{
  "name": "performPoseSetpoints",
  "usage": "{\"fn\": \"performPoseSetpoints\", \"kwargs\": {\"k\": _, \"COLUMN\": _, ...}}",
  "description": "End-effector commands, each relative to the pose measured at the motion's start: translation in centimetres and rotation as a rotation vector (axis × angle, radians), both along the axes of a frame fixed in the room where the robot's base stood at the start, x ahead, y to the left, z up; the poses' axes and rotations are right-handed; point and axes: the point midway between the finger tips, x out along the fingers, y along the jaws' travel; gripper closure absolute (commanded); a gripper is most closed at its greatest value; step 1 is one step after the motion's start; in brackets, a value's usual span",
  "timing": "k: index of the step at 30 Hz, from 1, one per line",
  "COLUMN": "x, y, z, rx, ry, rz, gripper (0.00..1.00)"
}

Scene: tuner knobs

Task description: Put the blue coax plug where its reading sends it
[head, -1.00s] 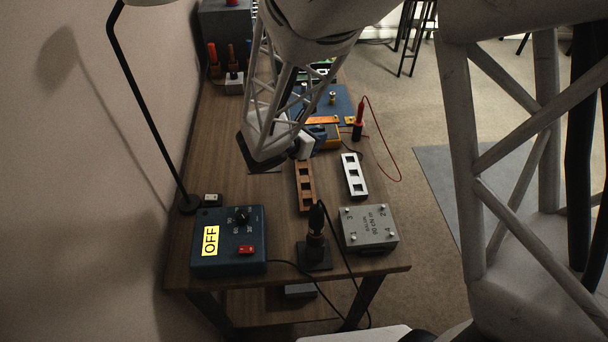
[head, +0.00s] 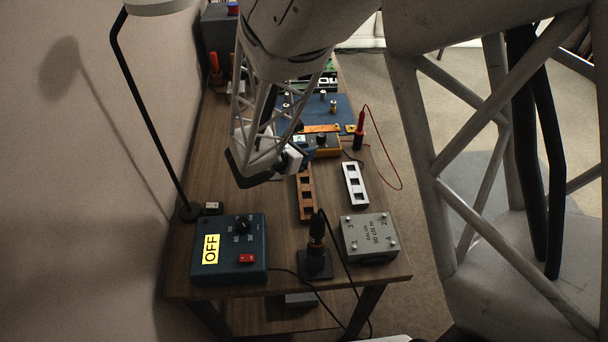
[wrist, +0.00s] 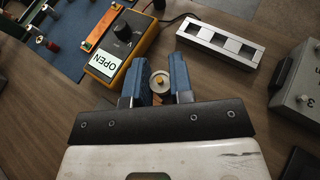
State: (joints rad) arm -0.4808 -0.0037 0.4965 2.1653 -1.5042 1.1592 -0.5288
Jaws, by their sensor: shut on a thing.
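My gripper (wrist: 159,72) is shut on a round coax plug (wrist: 159,84) between its two blue fingers. The plug shows a pale metal ring and a brass tip facing the wrist camera; its blue colour is hard to make out. In the head view the arm hides the fingers and plug above the table. A yellow meter (wrist: 122,42) beyond the left finger reads OPEN; it also shows in the head view (head: 328,146). A white rack (wrist: 222,42) with three square slots lies right of the fingers. A brown rack (head: 305,197) with slots lies beside the white rack (head: 355,184).
A blue mat (head: 340,106) with several small plugs lies behind the meter. A red probe (head: 360,125) stands right. In front are a dark blue box (head: 215,225) reading OFF, a black stand (head: 316,262) and a grey numbered box (head: 368,238). A lamp stands left.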

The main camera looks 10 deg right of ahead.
Motion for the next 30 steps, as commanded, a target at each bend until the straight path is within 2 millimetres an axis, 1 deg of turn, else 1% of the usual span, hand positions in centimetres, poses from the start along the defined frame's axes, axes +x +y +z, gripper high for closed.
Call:
{"fn": "performPoseSetpoints", "kwargs": {"k": 1, "x": 0.0, "y": 0.0, "z": -0.8, "rx": -0.002, "ry": 0.004, "rz": 0.001, "gripper": 1.00}}
{"fn": "performPoseSetpoints", "kwargs": {"k": 6, "x": 0.0, "y": 0.0, "z": -3.0, "rx": -0.001, "ry": 0.003, "rz": -0.001, "gripper": 1.00}}
{"fn": "performPoseSetpoints", "kwargs": {"k": 9, "x": 0.0, "y": 0.0, "z": -3.8, "rx": -0.001, "ry": 0.001, "rz": -0.001, "gripper": 1.00}}
{"fn": "performPoseSetpoints", "kwargs": {"k": 12, "x": 0.0, "y": 0.0, "z": -4.2, "rx": -0.001, "ry": 0.001, "rz": 0.000, "gripper": 1.00}}
{"fn": "performPoseSetpoints", "kwargs": {"k": 23, "x": 0.0, "y": 0.0, "z": -4.3, "rx": 0.000, "ry": 0.000, "rz": 0.000, "gripper": 1.00}}
{"fn": "performPoseSetpoints", "kwargs": {"k": 26, "x": 0.0, "y": 0.0, "z": -4.9, "rx": -0.001, "ry": 0.001, "rz": -0.001, "gripper": 1.00}}
{"fn": "performPoseSetpoints", "kwargs": {"k": 30, "x": 0.0, "y": 0.0, "z": -6.3, "rx": -0.001, "ry": 0.001, "rz": -0.001, "gripper": 1.00}}
